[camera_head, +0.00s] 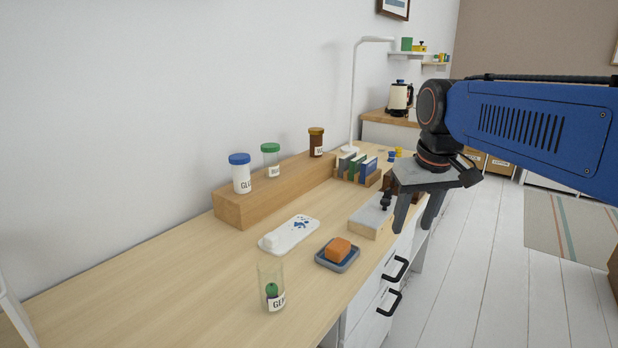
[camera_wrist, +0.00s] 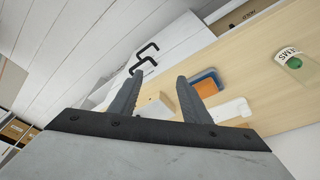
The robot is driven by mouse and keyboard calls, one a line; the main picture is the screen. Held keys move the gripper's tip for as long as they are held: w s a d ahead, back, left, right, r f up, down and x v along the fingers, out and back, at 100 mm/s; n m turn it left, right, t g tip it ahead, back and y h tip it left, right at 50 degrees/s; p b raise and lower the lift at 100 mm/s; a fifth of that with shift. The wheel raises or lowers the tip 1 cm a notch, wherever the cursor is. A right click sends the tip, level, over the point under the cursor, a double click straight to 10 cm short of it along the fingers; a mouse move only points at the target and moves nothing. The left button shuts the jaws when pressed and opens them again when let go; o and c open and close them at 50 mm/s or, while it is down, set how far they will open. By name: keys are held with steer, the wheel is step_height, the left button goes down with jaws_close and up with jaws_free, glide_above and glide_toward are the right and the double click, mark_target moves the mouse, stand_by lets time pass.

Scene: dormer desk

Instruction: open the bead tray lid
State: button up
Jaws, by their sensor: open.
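A low pale wooden box with a grey lid (camera_head: 369,218), which I take for the bead tray, stands near the desk's front edge. A small dark knob (camera_head: 386,202) shows by the lid's right side, close to my gripper.
Left of the box are a blue dish (camera_head: 338,262) with an orange block, a white tray (camera_head: 290,236) with blue bits, and a clear jar (camera_head: 271,285). Behind are a wooden riser (camera_head: 280,190) with capped jars and several books (camera_head: 357,167). Black drawer handles (camera_head: 389,303) stick out in front.

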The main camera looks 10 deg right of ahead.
steer(key=s+a+f+t, duration=0.2)
steer(key=s+a+f, duration=0.2)
steer(key=s+f, duration=0.95)
step_height(320, 180, up, 22)
glide_above(386, 200)
steer(key=s, duration=0.7)
steer(key=x, duration=1.6)
steer(key=shift+s+a+f, duration=0.25)
steer(key=shift+a+f, duration=0.1)
steer(key=shift+f, duration=0.05)
jaws_close()
